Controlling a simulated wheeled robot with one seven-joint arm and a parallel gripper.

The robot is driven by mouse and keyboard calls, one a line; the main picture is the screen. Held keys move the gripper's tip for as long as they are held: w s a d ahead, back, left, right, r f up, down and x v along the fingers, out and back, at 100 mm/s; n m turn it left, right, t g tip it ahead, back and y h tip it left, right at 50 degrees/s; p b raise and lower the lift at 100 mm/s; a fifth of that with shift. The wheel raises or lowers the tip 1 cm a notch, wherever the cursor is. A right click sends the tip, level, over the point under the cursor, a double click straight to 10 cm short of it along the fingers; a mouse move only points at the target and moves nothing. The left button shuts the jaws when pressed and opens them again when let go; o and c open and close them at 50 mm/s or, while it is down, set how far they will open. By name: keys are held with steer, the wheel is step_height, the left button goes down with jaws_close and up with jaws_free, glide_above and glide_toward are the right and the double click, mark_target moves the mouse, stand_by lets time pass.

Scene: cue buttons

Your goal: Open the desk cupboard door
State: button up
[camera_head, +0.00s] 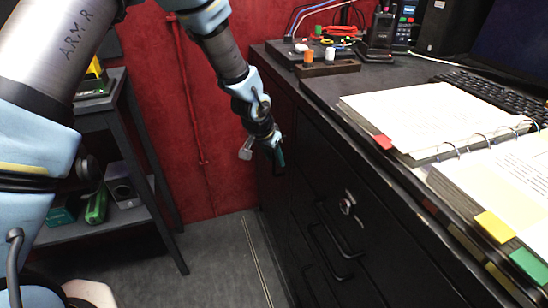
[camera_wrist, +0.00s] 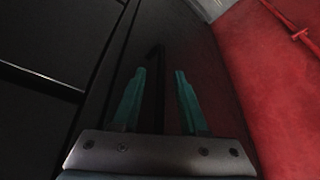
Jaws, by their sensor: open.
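The desk cupboard door (camera_wrist: 190,45) is a dark panel at the far left end of the black desk, next to the red wall. In the head view the door (camera_head: 272,125) is partly hidden behind my arm. My gripper (camera_head: 262,150) is in front of it, pointing toward it. In the wrist view my gripper (camera_wrist: 160,95) shows two teal fingers, open, with a dark vertical bar handle (camera_wrist: 157,75) between them. I cannot tell whether the fingers touch the handle. The door looks closed.
Black drawers with handles (camera_head: 338,245) and a lock (camera_head: 346,204) are right of the door. An open binder (camera_head: 440,120) and keyboard (camera_head: 485,95) lie on the desktop. A dark shelf (camera_head: 135,150) stands left. Grey floor (camera_head: 215,265) is clear between.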

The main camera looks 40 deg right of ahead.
jaws_close()
stand_by(1.4)
